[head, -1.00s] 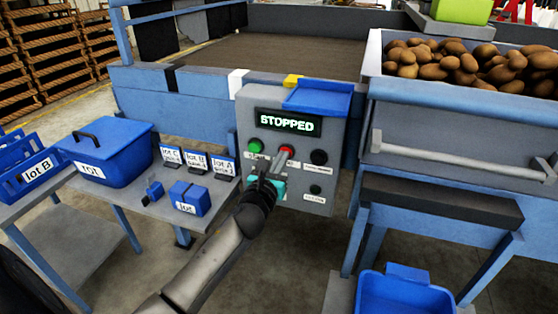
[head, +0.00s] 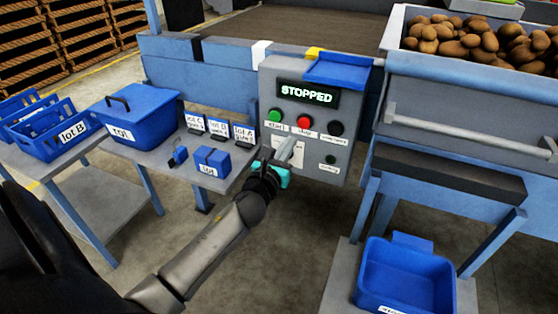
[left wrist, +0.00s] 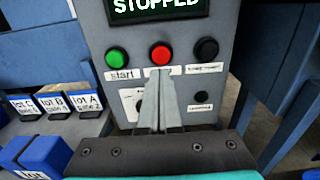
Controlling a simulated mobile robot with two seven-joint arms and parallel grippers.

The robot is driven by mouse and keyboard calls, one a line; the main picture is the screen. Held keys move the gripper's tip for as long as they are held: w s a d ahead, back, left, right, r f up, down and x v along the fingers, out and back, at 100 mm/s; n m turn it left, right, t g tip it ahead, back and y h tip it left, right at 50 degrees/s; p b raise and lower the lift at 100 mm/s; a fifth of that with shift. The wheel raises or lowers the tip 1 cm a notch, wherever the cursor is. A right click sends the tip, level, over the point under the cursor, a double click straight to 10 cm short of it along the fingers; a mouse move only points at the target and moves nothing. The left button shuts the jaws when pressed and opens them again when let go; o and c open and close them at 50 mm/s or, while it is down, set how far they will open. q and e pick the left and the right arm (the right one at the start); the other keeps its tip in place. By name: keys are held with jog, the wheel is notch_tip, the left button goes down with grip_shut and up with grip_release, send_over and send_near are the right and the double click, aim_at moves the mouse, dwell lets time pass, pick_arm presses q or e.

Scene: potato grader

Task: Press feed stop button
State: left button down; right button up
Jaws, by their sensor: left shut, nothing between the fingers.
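The grey control box (head: 345,150) has a display (head: 307,93) that reads STOPPED in lit letters. Below the display are a green start button (head: 275,115), a red button (head: 304,121) and a black button (head: 335,128). In the left wrist view the red button (left wrist: 160,54) stands just above my fingertips, apart from them in the picture. My left gripper (head: 290,143) is shut and empty, in front of the box below the red button. It also shows in the left wrist view (left wrist: 157,75), partly covering the red button's label. My right gripper is not in view.
A bench at the left holds a blue lidded tub (head: 143,113), lot cards (head: 217,126) and a small blue box (head: 211,162). A potato-filled hopper (head: 450,75) stands at the right. A blue bin (head: 405,280) stands below it. The floor before the box is clear.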

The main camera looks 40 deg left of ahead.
pick_arm(q)
jog(key=v, duration=0.6)
jog(key=shift+s+p, duration=0.2)
jog(key=shift+p, duration=0.15)
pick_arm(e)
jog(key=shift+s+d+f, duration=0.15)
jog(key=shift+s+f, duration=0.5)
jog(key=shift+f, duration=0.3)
pick_arm(q)
jog(key=shift+d+r, duration=0.1)
jog(key=shift+d, duration=0.05)
